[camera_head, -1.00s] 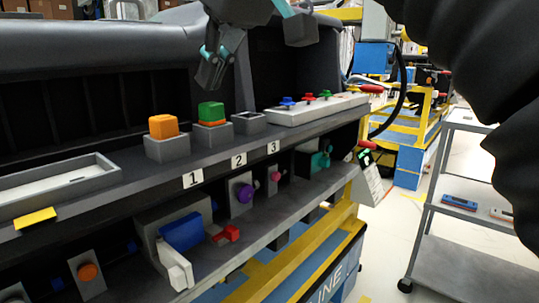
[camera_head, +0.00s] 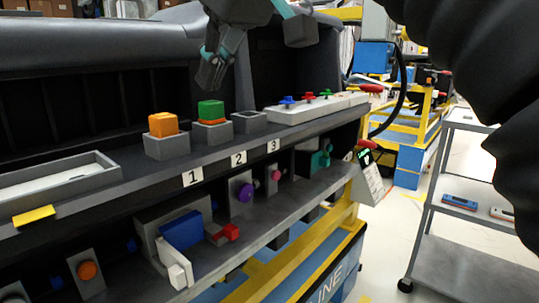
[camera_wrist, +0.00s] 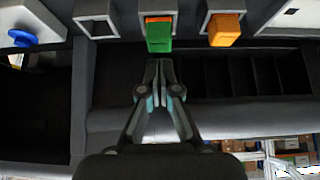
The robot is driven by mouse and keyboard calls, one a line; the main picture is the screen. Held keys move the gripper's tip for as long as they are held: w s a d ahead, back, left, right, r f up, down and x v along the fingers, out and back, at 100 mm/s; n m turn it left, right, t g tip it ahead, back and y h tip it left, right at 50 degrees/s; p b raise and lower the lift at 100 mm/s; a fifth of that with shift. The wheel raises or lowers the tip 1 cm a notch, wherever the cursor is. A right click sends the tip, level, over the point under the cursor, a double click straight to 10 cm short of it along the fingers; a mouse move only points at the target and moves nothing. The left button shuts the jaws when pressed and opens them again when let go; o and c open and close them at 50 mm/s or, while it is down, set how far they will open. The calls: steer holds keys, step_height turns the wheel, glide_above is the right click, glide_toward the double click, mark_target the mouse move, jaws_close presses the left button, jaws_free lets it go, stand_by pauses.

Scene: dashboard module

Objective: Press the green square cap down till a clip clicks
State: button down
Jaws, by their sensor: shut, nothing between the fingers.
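The green square cap (camera_head: 211,109) sits on an orange layer over the grey socket (camera_head: 213,133) above label 2. It stands proud of the socket, with the orange layer showing beneath it. The cap also shows in the wrist view (camera_wrist: 159,38), straight beyond my fingertips. My gripper (camera_head: 206,84) is shut and empty, pointing down above the cap with a visible gap between. In the wrist view my gripper (camera_wrist: 159,62) has its two fingers together. No clip can be made out; the socket's inside is hidden.
An orange cap (camera_head: 163,124) stands in the left socket, and an empty grey socket (camera_head: 249,122) is on the right. A pale panel (camera_head: 325,108) with blue, red and green knobs lies farther right. The dashboard wall rises behind; a tray (camera_head: 62,186) is at left.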

steer(key=shift+f+b, duration=0.75)
steer(key=shift+f, duration=0.3)
stand_by(0.5)
stand_by(0.4)
step_height(320, 180, up, 6)
steer(key=p, duration=0.5)
steer(key=shift+p, duration=0.4)
steer(key=shift+r+b, duration=0.3)
steer(key=shift+r, duration=0.8)
